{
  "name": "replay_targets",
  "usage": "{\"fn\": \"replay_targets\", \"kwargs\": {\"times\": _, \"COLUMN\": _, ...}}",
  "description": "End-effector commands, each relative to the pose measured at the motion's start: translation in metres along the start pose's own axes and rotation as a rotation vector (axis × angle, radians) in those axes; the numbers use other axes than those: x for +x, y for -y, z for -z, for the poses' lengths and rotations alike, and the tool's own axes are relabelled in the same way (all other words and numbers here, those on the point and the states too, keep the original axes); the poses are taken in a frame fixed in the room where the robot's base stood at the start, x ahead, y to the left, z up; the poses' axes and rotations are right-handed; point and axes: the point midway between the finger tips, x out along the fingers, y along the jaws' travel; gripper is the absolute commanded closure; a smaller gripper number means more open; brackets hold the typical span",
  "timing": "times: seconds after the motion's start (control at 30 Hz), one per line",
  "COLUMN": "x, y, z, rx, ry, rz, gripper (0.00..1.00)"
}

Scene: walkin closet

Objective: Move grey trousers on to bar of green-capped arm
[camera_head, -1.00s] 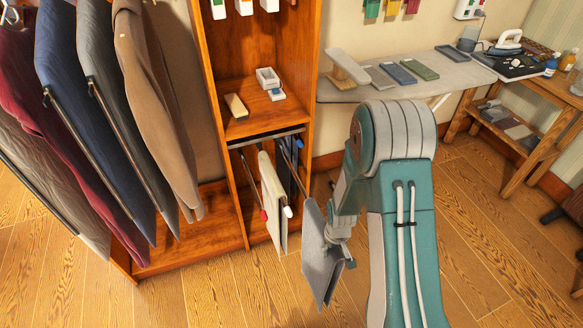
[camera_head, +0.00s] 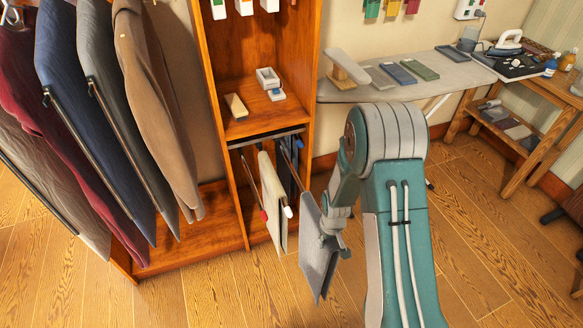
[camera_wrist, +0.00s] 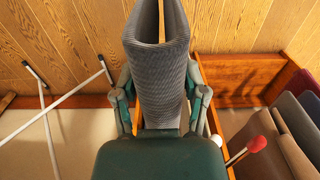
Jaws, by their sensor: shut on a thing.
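The grey trousers (camera_head: 317,262) hang folded from my gripper (camera_head: 335,238), in front of and to the right of the cabinet's pull-out rack (camera_head: 270,137). In the wrist view the trousers (camera_wrist: 158,85) fill the space between the two fingers of my gripper (camera_wrist: 161,105), which is shut on them. The rack has a red-capped arm (camera_head: 264,215) and a white-capped arm (camera_head: 288,212), with cream trousers (camera_head: 271,195) hanging there. Dark blue trousers (camera_head: 287,172) hang farther right, near a blue cap. I cannot make out a green cap; the trousers and arm may hide it.
The wooden cabinet (camera_head: 228,160) stands just left of the held trousers. Several jackets (camera_head: 95,110) hang at the left. An ironing board (camera_head: 410,75) stands at the back right, with its white legs (camera_wrist: 45,120) in the wrist view. The floor (camera_head: 200,290) in front is clear.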

Motion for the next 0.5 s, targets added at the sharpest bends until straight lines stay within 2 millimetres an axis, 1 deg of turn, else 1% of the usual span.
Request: {"fn": "replay_targets", "kwargs": {"times": 0.5, "x": 0.0, "y": 0.0, "z": 0.031, "rx": 0.0, "ry": -0.002, "rz": -0.001, "gripper": 1.0}}
